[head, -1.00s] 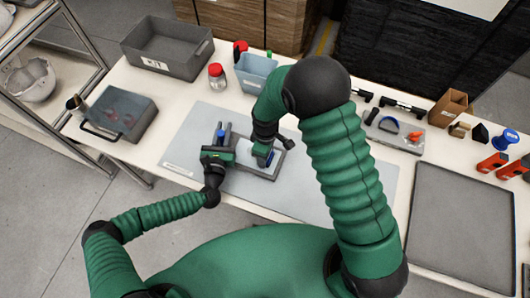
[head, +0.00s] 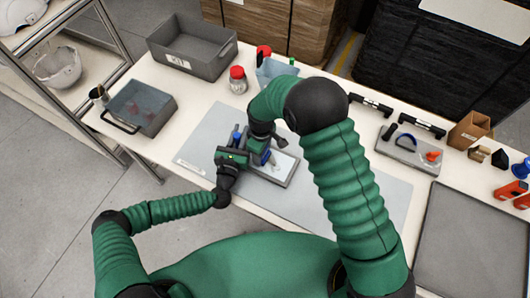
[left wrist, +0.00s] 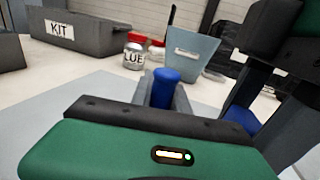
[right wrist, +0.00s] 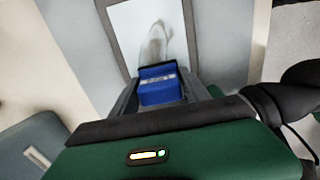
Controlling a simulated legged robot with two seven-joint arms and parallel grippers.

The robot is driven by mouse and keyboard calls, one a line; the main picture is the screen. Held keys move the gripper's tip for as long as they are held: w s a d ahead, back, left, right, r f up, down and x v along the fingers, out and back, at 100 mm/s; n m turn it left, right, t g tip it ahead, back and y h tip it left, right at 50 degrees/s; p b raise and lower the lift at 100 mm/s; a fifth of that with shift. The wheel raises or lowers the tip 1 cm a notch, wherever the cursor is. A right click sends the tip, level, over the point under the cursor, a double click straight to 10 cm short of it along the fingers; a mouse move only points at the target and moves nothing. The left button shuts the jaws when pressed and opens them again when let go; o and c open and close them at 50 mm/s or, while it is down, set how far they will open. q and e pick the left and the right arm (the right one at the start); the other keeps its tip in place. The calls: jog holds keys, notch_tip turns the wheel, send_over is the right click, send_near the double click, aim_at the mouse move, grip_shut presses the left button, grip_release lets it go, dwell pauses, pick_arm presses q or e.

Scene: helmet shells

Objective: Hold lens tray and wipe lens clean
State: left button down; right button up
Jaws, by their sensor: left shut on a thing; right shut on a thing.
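The lens tray (head: 287,182) is a grey frame around a pale lens (head: 282,167), lying on the grey mat. The lens also shows in the right wrist view (right wrist: 131,30), with a grey smudge on it. My left gripper (head: 236,148) is shut at the tray's left end on a blue knob (left wrist: 165,88). My right gripper (head: 262,146) is shut on a blue wiper block (right wrist: 159,86), held over the left part of the lens, close beside my left gripper. I cannot tell whether the block touches the lens. My right arm hides part of the tray.
Behind the mat (head: 205,143) stand a grey kit bin (head: 190,48), a red-lidded jar (head: 238,80) and a light-blue bin (head: 276,70). A dark grey box (head: 141,105) is at left. A tool tray (head: 408,150) and large empty tray (head: 470,235) are at right.

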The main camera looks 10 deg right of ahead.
aim_at(270, 161)
jog(key=shift+s+d, duration=0.65)
jog(key=shift+d, duration=0.25)
jog(key=shift+s+d, duration=0.65)
jog(key=shift+d, duration=0.3)
jog(key=shift+s+d, duration=0.65)
jog(key=shift+d, duration=0.25)
jog(key=shift+w, duration=0.1)
jog(key=shift+w+a, duration=0.6)
jog(key=shift+a, duration=0.3)
jog(key=shift+w+a, duration=0.65)
jog(key=shift+a, duration=0.3)
jog(key=shift+w+a, duration=0.6)
jog(key=shift+a, duration=0.3)
jog(key=shift+s+d, duration=0.65)
jog(key=shift+d, duration=0.25)
jog(key=shift+s+d, duration=0.6)
jog(key=shift+d, duration=0.35)
jog(key=shift+s+d, duration=0.65)
jog(key=shift+d, duration=0.25)
jog(key=shift+w+a, duration=0.5)
jog(key=shift+a, duration=0.2)
jog(key=shift+w+a, duration=0.45)
jog(key=shift+a, duration=0.25)
